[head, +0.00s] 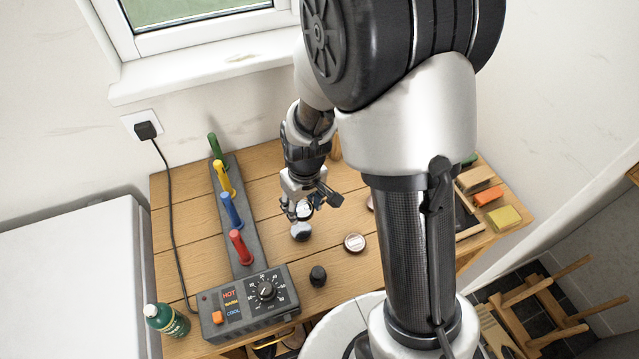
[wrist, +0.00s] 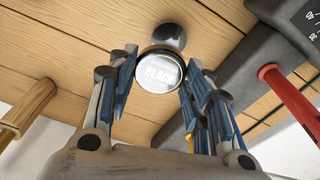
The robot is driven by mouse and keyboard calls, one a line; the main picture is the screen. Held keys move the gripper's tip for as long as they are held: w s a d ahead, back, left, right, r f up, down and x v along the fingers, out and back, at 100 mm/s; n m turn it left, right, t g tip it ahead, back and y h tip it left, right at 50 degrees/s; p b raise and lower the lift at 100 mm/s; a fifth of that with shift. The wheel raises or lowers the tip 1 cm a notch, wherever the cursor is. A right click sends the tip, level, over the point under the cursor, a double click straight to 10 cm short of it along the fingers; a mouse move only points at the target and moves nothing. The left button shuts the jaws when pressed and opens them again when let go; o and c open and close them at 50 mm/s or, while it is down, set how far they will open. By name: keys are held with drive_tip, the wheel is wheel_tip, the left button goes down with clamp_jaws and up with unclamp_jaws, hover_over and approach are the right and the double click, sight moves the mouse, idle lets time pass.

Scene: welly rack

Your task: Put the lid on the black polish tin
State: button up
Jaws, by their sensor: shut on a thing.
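My gripper (head: 304,203) points down over the wooden bench. In the wrist view its fingers (wrist: 160,85) are closed on either side of a round lid (wrist: 158,73) with a pale top marked BLACK. The lid also shows in the head view (head: 304,211), held above the bench. A dark round thing, which looks like the black polish tin (wrist: 168,37), lies just beyond the lid in the wrist view, partly covered by it. In the head view it stands just below the lid (head: 301,232). I cannot tell whether lid and tin touch.
A dryer with coloured pegs (head: 238,245) and a control box (head: 247,304) stands to the left. A green bottle (head: 167,319) is at the front left. Another tin (head: 354,243) and a small black object (head: 318,276) stand nearby.

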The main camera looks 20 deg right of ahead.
sight(301, 230)
drive_tip(key=shift+s+a+f, duration=0.35)
drive_tip(key=shift+a+f, duration=0.2)
drive_tip(key=shift+f, duration=0.05)
drive_tip(key=shift+f+b, duration=2.65)
drive_tip(key=shift+f, duration=0.4)
drive_tip(key=shift+f+b, duration=0.2)
drive_tip(key=shift+b, duration=0.1)
drive_tip(key=o, duration=0.8)
drive_tip(key=shift+o, duration=0.4)
drive_tip(key=o, duration=0.4)
drive_tip(key=shift+r, duration=0.1)
